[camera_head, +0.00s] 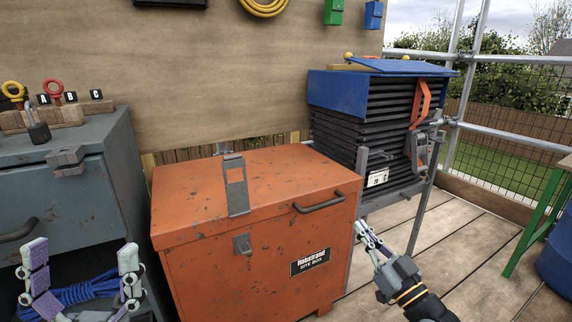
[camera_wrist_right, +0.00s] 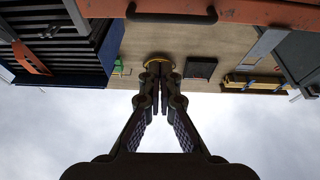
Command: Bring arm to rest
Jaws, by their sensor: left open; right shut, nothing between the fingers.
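My left gripper (camera_head: 82,284) is at the lower left in the head view. Its two fingers are spread wide, with nothing between them, in front of the grey cabinet. My right gripper (camera_head: 358,226) is at the lower right in the head view, beside the right front corner of the orange site box (camera_head: 210,262). Its fingers are together and hold nothing. In the right wrist view its fingertips (camera_wrist_right: 158,68) meet, and no object shows between them.
The orange box's lid is down, its hasp (camera_head: 235,185) lying on it. A grey cabinet (camera_head: 70,200) with a padlock (camera_head: 38,132) stands left; blue rope (camera_head: 80,293) lies below. Deck boards (camera_head: 460,255) at right are clear, before a green trestle (camera_head: 535,225).

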